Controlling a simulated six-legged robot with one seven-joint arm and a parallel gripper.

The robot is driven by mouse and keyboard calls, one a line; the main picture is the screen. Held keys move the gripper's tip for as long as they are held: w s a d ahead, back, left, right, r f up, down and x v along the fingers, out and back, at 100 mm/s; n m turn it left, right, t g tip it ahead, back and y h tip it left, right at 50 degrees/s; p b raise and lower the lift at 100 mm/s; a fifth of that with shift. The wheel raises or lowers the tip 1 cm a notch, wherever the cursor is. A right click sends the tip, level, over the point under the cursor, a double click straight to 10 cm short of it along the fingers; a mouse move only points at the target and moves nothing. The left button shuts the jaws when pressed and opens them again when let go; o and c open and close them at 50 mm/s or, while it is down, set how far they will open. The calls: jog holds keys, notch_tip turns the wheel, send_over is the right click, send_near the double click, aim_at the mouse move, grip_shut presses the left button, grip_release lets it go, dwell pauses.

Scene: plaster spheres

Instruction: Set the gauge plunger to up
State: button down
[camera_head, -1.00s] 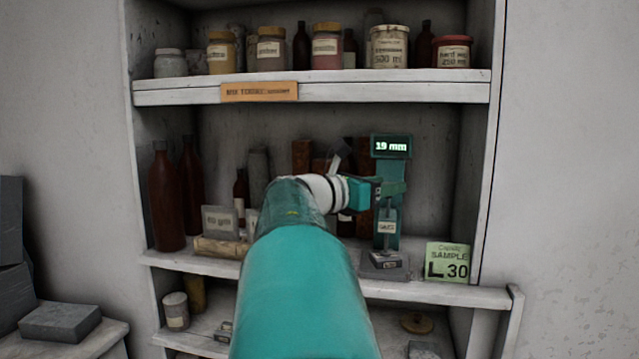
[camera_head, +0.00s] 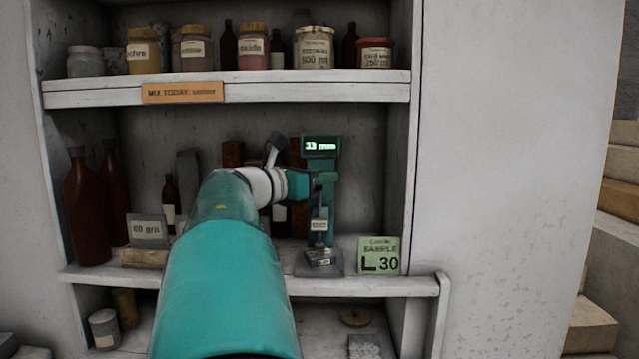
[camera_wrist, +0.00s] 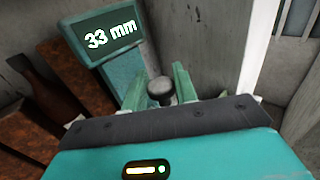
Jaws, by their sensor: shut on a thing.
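The gauge (camera_head: 322,238) is a teal stand on a grey base on the middle shelf, with a display (camera_head: 320,146) on top that reads 33 mm. The display also shows in the wrist view (camera_wrist: 110,36). My gripper (camera_head: 322,180) is at the gauge, just below the display. In the wrist view its two green fingers (camera_wrist: 166,85) are on either side of the dark round knob of the plunger (camera_wrist: 160,90), and it is shut on it. Lower down, the gauge carries a small white label (camera_head: 319,225). The contact on the knob is partly hidden.
Brown bottles (camera_head: 88,210) and a small grey card (camera_head: 147,231) stand to the left. Jars (camera_head: 314,48) line the upper shelf. The cabinet's right wall (camera_head: 400,150) is close to the gauge.

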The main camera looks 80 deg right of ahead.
jog(key=shift+r, duration=0.75)
jog(key=c, duration=1.1)
grip_release()
jog(key=shift+f, duration=0.1)
jog(key=v, duration=1.4)
